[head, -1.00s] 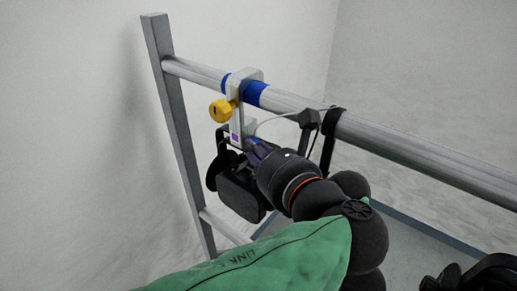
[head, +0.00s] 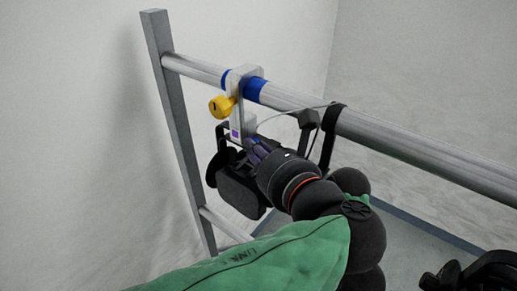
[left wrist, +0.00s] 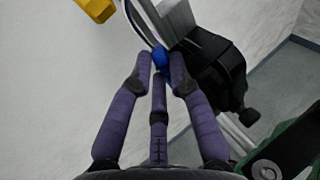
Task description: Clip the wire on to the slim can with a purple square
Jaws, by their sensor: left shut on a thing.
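The slim can (head: 240,188) is black and hangs under the rail from a pale clamp (head: 240,92) that carries a small purple square (head: 235,134). A thin pale wire (head: 285,114) runs from a black rail strap toward my left gripper (head: 254,149). In the left wrist view, the purple fingers (left wrist: 160,70) are shut on a small blue piece (left wrist: 161,57), seemingly the wire's clip. The gripper is close beside the clamp's lower end; I cannot tell whether the clip touches it. The fingers and arm hide part of the can.
A metal rail (head: 420,155) slopes down to the right from a grey post (head: 175,130). A yellow knob (head: 221,106) sticks out left of the clamp, with blue bands on the rail beside it. Black parts show at the lower right corner.

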